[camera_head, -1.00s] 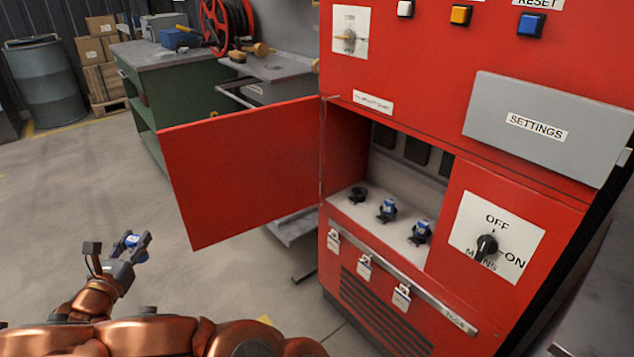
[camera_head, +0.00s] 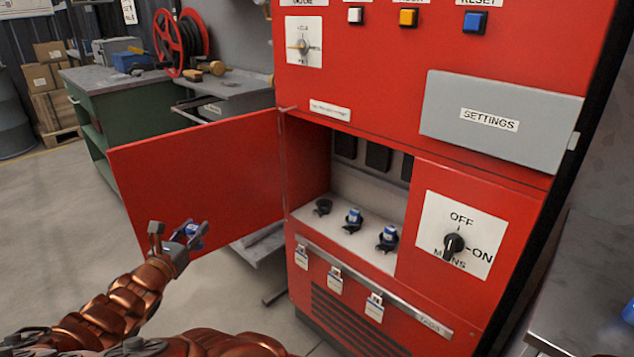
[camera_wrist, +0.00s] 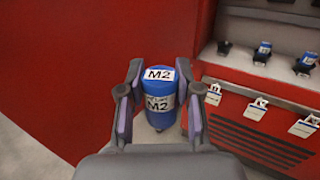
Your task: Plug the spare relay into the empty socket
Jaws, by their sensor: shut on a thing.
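My gripper (camera_wrist: 159,100) is shut on a blue cylindrical relay (camera_wrist: 159,82) with white labels reading M2; in the head view the relay (camera_head: 194,232) shows between the fingers, in front of the open red door. The empty socket (camera_head: 323,206) is the black one at the left of the cabinet's white shelf; it also shows in the wrist view (camera_wrist: 224,47). Two blue relays, the middle one (camera_head: 353,219) and the right one (camera_head: 388,237), sit in black sockets beside it. My gripper is left of the shelf and apart from it.
The red door (camera_head: 200,170) stands open to the left of the cabinet bay. Tags (camera_head: 337,281) hang from a rail below the shelf. A MAINS knob (camera_head: 453,244) is right of the bay. A green bench (camera_head: 125,115) stands behind the door.

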